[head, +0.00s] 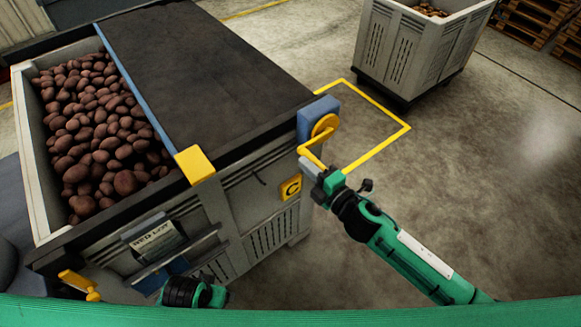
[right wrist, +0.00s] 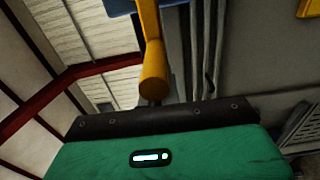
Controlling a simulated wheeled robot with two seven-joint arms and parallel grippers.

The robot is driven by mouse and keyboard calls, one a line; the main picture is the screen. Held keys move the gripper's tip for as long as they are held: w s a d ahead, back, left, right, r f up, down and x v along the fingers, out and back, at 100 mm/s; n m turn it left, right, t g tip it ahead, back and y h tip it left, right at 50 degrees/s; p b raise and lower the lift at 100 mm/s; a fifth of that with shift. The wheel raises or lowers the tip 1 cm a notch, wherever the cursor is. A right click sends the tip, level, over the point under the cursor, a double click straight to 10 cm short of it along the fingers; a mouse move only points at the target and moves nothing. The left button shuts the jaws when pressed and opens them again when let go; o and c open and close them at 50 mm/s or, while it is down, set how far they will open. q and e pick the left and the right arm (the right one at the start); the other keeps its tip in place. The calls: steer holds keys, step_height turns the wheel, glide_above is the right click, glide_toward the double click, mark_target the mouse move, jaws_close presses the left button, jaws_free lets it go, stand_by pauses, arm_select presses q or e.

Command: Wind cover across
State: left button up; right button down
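The dark cover (head: 210,75) lies over the right part of a large potato bin (head: 38,185). Its blue leading edge (head: 135,88) has a yellow end block (head: 195,165) at the front. Potatoes (head: 95,125) lie open to the left of it. A yellow crank (head: 326,124) sits on a blue housing at the bin's front right corner. My right gripper (head: 312,169) is at the crank's handle, which shows close in front of the palm in the right wrist view (right wrist: 154,75). Its fingers do not show clearly enough to tell whether they grip. Only my left wrist shows, low in the head view.
A second grey bin (head: 405,50) stands at the back right, with wooden pallets (head: 535,20) beyond. A yellow-lined floor area (head: 408,127) lies behind my right gripper. A label plate (head: 157,241) and a yellow lever (head: 78,283) are at the bin's front. The floor at right is clear.

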steer(key=shift+w+d+r+h, duration=0.2)
steer(key=shift+w+d+h, duration=0.1)
steer(key=shift+w+d, duration=0.35)
steer(key=w+d+f+b, duration=0.5)
steer(key=d+f+b, duration=0.3)
steer(key=f, duration=0.2)
steer(key=shift+w+f, duration=0.15)
steer(key=shift+w, duration=0.25)
steer(key=shift+a, duration=0.1)
